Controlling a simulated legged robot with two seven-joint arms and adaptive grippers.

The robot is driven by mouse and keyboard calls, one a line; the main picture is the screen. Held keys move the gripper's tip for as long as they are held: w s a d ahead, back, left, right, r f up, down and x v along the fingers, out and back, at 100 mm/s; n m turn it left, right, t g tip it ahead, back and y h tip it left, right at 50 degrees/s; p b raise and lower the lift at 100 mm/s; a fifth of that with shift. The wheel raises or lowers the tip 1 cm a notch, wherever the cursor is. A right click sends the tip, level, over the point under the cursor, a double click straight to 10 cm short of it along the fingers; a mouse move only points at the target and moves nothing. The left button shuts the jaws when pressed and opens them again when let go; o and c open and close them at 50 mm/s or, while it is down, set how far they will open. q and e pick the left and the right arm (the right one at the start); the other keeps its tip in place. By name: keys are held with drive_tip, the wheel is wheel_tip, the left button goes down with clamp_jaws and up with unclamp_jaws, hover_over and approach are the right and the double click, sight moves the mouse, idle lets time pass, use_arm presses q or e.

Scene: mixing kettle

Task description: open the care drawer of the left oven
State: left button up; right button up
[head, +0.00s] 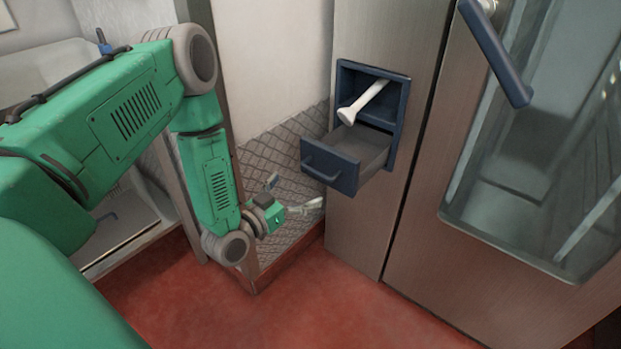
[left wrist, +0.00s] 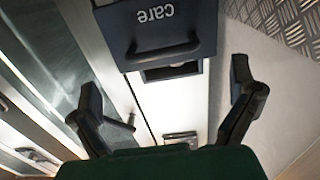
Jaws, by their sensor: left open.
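The care drawer (head: 345,165) is a dark blue box low on the left side of the steel oven front. It stands pulled out of its blue-framed opening, and I see into its grey inside. Its bar handle (head: 321,166) is on the front face. In the left wrist view the drawer front (left wrist: 145,22) shows upside down with the word "care", and its handle (left wrist: 171,51) points toward me. My left gripper (head: 295,192) is open and empty, below and left of the drawer, apart from the handle. Its spread fingers (left wrist: 165,88) show in the left wrist view. My right gripper is not in view.
A white nozzle (head: 363,103) sticks out of the opening above the drawer. The oven door (head: 545,150) with a blue handle (head: 497,55) is to the right. A diamond-plate panel (head: 285,150) is behind my left gripper. The red floor (head: 300,310) is clear.

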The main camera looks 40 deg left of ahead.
use_arm(q)
drive_tip(key=shift+s+a, duration=0.15)
drive_tip(key=shift+s, duration=2.1)
drive_tip(key=s+d+f+g+p, duration=0.6)
drive_tip(key=s+d+f+g, duration=0.1)
drive_tip(key=s+d+g, duration=0.3)
drive_tip(key=s+g+y+p, duration=0.1)
drive_tip(key=s+g, duration=0.6)
drive_tip(key=s, duration=0.8)
drive_tip(key=shift+s+a+r+y+p, duration=0.25)
drive_tip(key=shift+r+p, duration=0.2)
drive_tip(key=shift+p, duration=0.25)
drive_tip(key=shift+w, duration=0.1)
